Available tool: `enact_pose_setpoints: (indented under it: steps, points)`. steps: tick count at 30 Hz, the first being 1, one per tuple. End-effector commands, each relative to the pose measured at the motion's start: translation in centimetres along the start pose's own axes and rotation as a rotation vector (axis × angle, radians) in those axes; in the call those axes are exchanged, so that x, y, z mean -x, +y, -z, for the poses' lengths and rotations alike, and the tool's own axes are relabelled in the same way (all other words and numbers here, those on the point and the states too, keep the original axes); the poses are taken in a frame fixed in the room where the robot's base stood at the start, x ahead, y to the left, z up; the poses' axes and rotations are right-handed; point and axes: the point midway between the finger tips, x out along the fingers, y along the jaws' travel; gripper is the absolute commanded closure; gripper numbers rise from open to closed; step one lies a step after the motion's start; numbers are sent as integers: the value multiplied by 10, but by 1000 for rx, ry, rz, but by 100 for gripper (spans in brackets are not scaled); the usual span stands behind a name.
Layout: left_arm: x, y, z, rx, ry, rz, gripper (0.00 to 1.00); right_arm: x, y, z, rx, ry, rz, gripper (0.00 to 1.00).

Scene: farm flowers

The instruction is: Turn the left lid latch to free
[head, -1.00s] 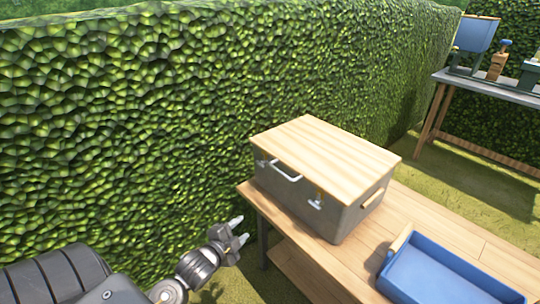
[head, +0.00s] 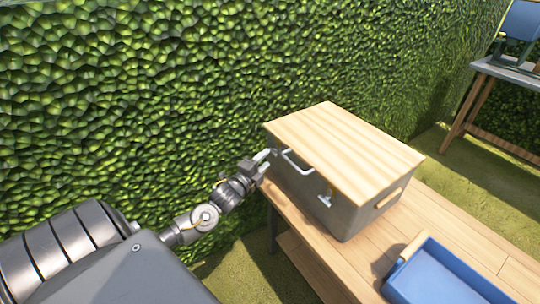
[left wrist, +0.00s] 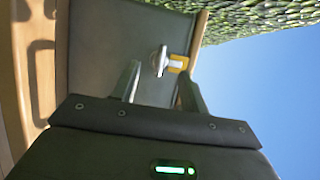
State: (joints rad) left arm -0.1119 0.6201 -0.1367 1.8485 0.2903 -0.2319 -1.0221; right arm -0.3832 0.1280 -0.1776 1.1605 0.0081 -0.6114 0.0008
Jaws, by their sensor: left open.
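A grey box (head: 335,217) with a light wooden lid (head: 345,145) stands on the wooden table. The left lid latch (left wrist: 162,60), a pale metal piece on a yellow-orange plate, shows in the left wrist view on the box's front; in the head view my gripper largely hides it. My left gripper (head: 263,164) is at the box's front left corner. In the left wrist view my left gripper (left wrist: 159,73) is open, with the latch just beyond and between its fingertips; I cannot tell if they touch. The right latch (head: 326,196) sits on the same face. My right gripper is not in view.
A blue tray (head: 445,275) sits on the wooden table (head: 435,222) at right. A hedge (head: 150,100) rises close behind. Another table (head: 510,70) stands at far right.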

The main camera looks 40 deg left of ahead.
Motion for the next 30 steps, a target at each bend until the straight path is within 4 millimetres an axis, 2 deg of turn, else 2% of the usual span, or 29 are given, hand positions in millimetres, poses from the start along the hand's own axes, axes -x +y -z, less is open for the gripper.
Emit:
enact_pose_setpoints:
  steps: [3,9,20,30]
  points:
    - [-20,0,0,1,-2,1,56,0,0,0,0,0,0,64]
    - [-38,0,-1,0,-2,-1,56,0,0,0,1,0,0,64]
    - [-41,1,-1,1,-2,-2,57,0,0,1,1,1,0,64]
    - [-41,1,-1,1,-2,-2,99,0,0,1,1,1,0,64]
